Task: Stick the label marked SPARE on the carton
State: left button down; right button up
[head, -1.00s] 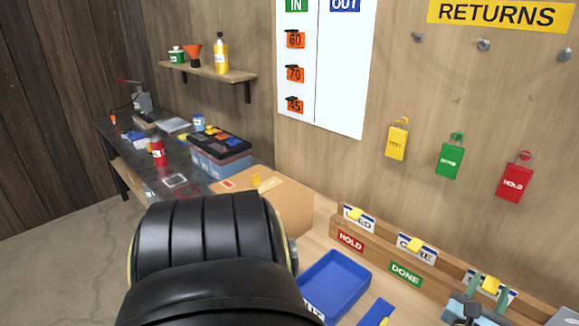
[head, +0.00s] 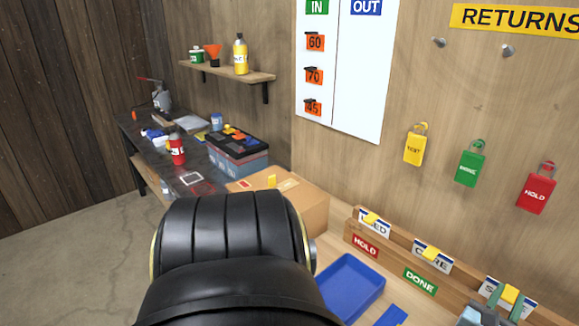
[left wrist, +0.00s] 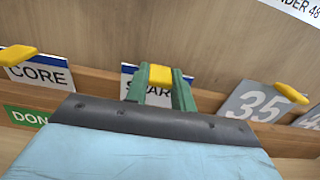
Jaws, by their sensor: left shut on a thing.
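The SPARE label (left wrist: 137,87) is a white card with a blue top edge and a yellow tab, standing at the wooden rack. My left gripper (left wrist: 160,86) has its green fingers shut on the yellow tab; the fingers hide part of the word. In the head view the left gripper (head: 507,298) is at the lower right, at the rack's right-hand label (head: 528,307). The carton (head: 306,211) is a brown box left of the rack, partly hidden by my black arm. A yellow tab and a pale patch show on its top. My right gripper is not in view.
The rack (head: 395,247) also holds a CORE label (left wrist: 45,76) and another tabbed label (head: 374,223). A blue tray (head: 350,285) lies in front of it. Yellow, green and red tags hang on the wall above. A dark bench (head: 150,150) with tools stands at the back left.

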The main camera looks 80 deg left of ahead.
pick_arm(q)
jog(key=shift+r+p, duration=1)
jog(key=shift+r, duration=0.35)
jog(key=s+r+p, duration=0.1)
jog(key=s+d+r+p, duration=0.1)
jog(key=shift+s+d+r, duration=0.25)
jog(key=shift+s, duration=0.05)
dwell(0.4)
